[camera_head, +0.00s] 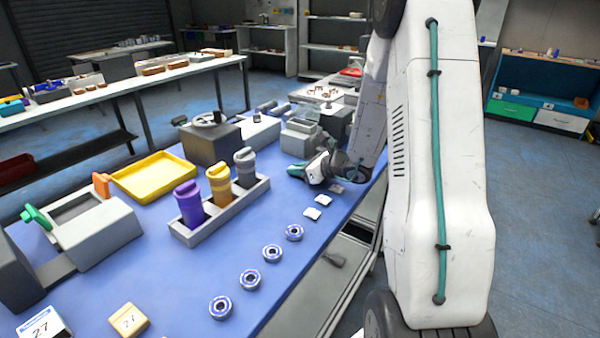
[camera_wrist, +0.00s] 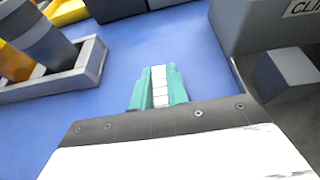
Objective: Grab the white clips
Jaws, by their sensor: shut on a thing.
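My gripper (camera_wrist: 158,72) is shut on a white clip (camera_wrist: 160,90), which shows as a pale segmented strip between the teal fingers in the wrist view. In the head view, my gripper (camera_head: 303,171) is low over the far right part of the blue table, and its grip is too small to make out there. Two more white clips (camera_head: 312,213) (camera_head: 323,200) lie flat on the table near its right edge, nearer the camera than my gripper.
A grey box (camera_wrist: 262,22) with a partly visible label starting "CLI" stands right of my gripper. A grey rack (camera_head: 186,236) holds purple, yellow and grey cups. A yellow tray (camera_head: 150,178) lies farther left.

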